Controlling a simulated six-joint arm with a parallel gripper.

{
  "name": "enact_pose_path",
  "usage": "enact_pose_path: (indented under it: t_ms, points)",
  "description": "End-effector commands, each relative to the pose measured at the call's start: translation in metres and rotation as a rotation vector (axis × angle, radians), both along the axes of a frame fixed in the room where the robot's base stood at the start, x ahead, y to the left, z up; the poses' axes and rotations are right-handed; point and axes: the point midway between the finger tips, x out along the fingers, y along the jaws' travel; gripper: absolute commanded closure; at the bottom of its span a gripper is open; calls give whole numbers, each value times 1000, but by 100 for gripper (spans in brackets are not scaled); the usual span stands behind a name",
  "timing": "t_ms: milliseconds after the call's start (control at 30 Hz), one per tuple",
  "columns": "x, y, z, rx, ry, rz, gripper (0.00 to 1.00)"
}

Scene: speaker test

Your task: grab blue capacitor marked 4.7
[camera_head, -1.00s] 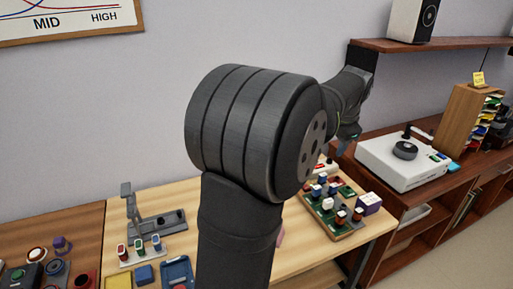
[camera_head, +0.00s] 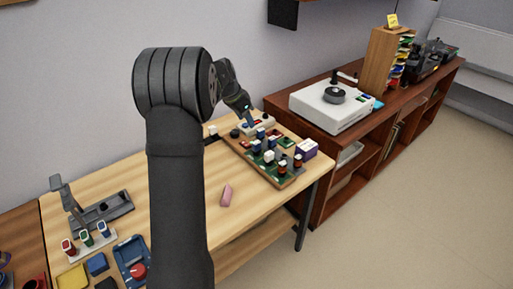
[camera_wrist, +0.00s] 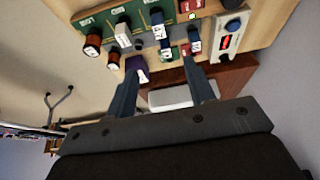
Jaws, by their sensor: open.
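Several small blue, white and red-brown components with white labels stand on a green board in a wooden tray (camera_head: 240,155). Blue ones include a blue component (camera_head: 256,146) in the head view and a blue component (camera_wrist: 157,18) in the wrist view. Their markings are too small to read, so I cannot tell which is 4.7. My gripper (camera_head: 247,116) is over the far side of the tray. In the wrist view my gripper (camera_wrist: 160,84) is open, with nothing held between its fingers. Its right fingertip appears close to a red-and-blue component (camera_wrist: 194,38); contact is unclear.
A white device with a red display (camera_wrist: 228,41) sits beside the components. A purple box (camera_head: 306,148) stands right of the tray. A pink block (camera_head: 226,195) lies on the table, with bare wood around it. A white turntable (camera_head: 325,108) stands on the shelf.

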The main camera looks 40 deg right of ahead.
Motion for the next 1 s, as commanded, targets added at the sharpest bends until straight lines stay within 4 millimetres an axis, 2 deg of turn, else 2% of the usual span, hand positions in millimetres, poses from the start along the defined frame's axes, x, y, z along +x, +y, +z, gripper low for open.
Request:
enact_pose_path:
  t_ms: [100,400,500,767,1000]
  points:
    - [-1,-10,-26,4,3,-1,51]
    - [-1,-33,-82,4,2,-1,51]
    - [-1,-38,-93,4,1,0,51]
    - [-1,-42,-107,3,0,0,51]
    - [0,-50,-141,4,0,-2,51]
